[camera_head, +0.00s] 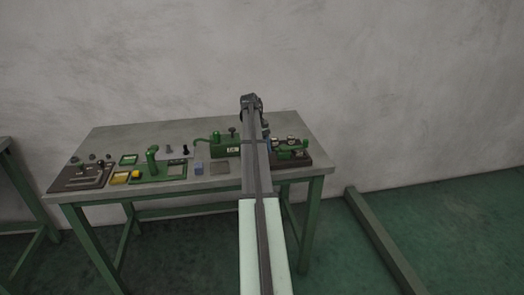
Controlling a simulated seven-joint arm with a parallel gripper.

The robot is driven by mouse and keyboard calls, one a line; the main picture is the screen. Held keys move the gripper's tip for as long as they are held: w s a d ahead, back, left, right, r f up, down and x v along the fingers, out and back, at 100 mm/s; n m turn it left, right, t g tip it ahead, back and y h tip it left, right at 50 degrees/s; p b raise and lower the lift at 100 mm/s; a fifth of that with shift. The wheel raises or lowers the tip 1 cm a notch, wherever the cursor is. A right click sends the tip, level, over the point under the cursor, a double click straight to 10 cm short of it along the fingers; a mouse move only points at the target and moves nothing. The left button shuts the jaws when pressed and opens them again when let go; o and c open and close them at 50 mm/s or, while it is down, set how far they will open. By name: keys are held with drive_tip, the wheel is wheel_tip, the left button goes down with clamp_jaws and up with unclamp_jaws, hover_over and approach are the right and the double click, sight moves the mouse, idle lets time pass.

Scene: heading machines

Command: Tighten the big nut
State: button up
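My arm reaches from the bottom of the view over the middle of the workbench. My gripper (266,132) seems to hang just right of the arm, too small and covered to tell open from shut. I cannot single out the big nut. Several small dark nut-like pieces (92,157) lie at the bench's back left. A green machine (289,150) on a dark base stands at the right end, close to my gripper.
The grey bench (120,137) has green legs. A green box-like machine (226,148) stands left of my arm. A green upright handle (152,160), yellow trays (119,178) and a dark plate (80,177) fill the left. The back strip looks clear. A green floor beam (380,235) lies right.

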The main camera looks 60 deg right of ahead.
idle(0.4)
